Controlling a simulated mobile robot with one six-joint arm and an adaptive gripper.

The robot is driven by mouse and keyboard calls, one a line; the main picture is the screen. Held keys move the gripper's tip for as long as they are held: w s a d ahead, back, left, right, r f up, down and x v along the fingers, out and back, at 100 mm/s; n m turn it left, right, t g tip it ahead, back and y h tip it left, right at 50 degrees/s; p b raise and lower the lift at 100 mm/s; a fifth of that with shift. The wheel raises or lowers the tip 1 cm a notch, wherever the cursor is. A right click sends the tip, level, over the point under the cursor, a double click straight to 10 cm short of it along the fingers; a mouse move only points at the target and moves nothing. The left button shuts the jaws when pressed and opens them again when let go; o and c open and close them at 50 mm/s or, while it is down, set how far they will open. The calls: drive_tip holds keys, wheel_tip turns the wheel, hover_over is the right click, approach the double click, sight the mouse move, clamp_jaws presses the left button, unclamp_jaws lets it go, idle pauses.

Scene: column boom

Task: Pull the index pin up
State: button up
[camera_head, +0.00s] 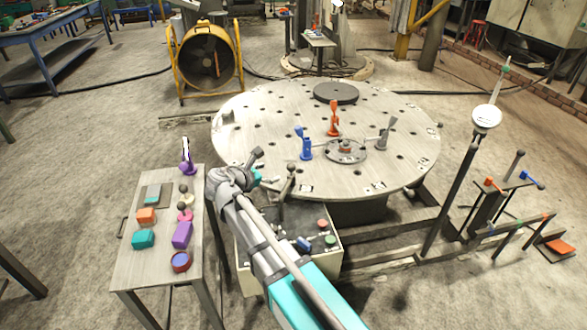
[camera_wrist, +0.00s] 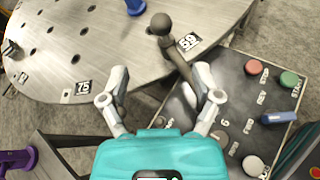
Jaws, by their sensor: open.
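A dark rod with a ball knob (camera_wrist: 160,22) stands at the round table's near rim, beside the control panel. It also shows in the head view (camera_head: 291,169). I take it as the likely index pin, but cannot be sure; its lower end is partly hidden by a finger. My gripper (camera_wrist: 160,78) is open, with nothing between its fingers. In the wrist view the knob lies beyond the fingertips, and the rod runs down behind the right finger. In the head view my gripper (camera_head: 262,166) is just left of the rod, near the table rim.
The round table (camera_head: 260,115) has holes and numbered rim plates, with blue, orange and grey clamps on it. The control panel (camera_wrist: 240,95) has red and green buttons and a blue handle. A side bench (camera_head: 130,268) with small coloured parts stands left.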

sight(288, 167)
drive_tip(key=b+x, duration=0.4)
drive_tip(key=x, duration=0.8)
clamp_jaws()
idle(0.3)
